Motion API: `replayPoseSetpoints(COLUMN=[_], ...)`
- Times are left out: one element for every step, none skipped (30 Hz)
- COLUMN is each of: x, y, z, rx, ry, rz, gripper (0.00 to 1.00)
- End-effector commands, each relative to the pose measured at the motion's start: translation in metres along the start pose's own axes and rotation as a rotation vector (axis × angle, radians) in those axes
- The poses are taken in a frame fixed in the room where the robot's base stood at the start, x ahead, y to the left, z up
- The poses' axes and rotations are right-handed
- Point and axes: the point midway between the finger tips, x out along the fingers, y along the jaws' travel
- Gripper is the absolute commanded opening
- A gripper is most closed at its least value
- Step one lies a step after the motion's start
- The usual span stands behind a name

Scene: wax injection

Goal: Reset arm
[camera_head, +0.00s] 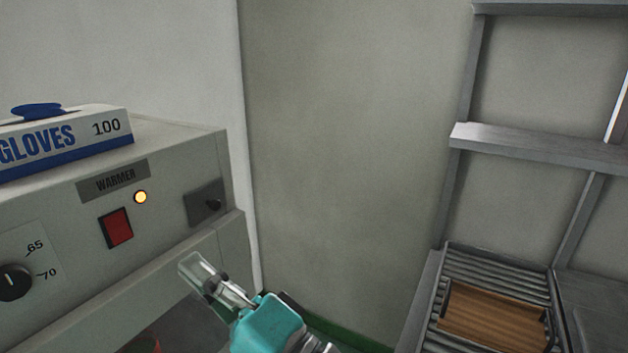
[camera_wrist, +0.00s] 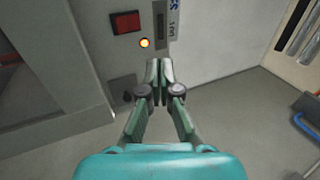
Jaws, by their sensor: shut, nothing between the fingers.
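My gripper (camera_head: 192,266) is raised in front of the right end of the warmer in the head view, with its teal body at the bottom of the picture. In the wrist view my gripper (camera_wrist: 159,66) points toward the warmer's front, and its two fingers meet at the tips. It is shut and empty. The warmer (camera_head: 165,190) is a grey cabinet with a red switch (camera_head: 116,228), a lit amber lamp (camera_head: 140,197) and a dial (camera_head: 14,282). The switch (camera_wrist: 126,22) and lamp (camera_wrist: 144,43) also show in the wrist view.
A gloves box (camera_head: 65,140) lies on top of the warmer. At the right stands a metal frame (camera_head: 540,148) with a roller shelf (camera_head: 500,272) bearing a brown wooden board (camera_head: 490,318). A bare wall (camera_head: 345,150) stands between them. A blue bar (camera_wrist: 305,112) shows at the wrist view's right.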

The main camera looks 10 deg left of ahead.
Motion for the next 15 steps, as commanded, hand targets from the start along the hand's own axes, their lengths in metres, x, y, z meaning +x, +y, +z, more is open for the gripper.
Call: replayPoseSetpoints(x=[-0.007, -0.012, -0.02, -0.027, -0.035, -0.048, -0.058, -0.067, -0.081, -0.091, -0.102, -0.116, -0.127, -0.138, -0.153], y=[0.009, 0.015, 0.023, 0.031, 0.04, 0.051, 0.059, 0.067, 0.078, 0.085, 0.093, 0.102, 0.109, 0.116, 0.125], z=[-0.006, -0.01, -0.016, -0.021, -0.026, -0.034, -0.039, -0.044, -0.05, -0.054, -0.059, -0.063, -0.066, -0.069, -0.072], rx=[-0.01, -0.018, -0.036, -0.051, -0.068, -0.093, -0.113, -0.135, -0.163, -0.185, -0.208, -0.238, -0.26, -0.284, -0.315], ry=[0.024, 0.041, 0.069, 0.093, 0.118, 0.156, 0.183, 0.211, 0.246, 0.272, 0.297, 0.33, 0.353, 0.378, 0.406], rz=[0.01, 0.017, 0.027, 0.037, 0.048, 0.064, 0.077, 0.091, 0.109, 0.126, 0.14, 0.163, 0.18, 0.199, 0.224], gripper=[0.0, 0.0, 0.0, 0.0, 0.0, 0.0, 0.0, 0.0, 0.0, 0.0, 0.0, 0.0, 0.0, 0.0, 0.0])
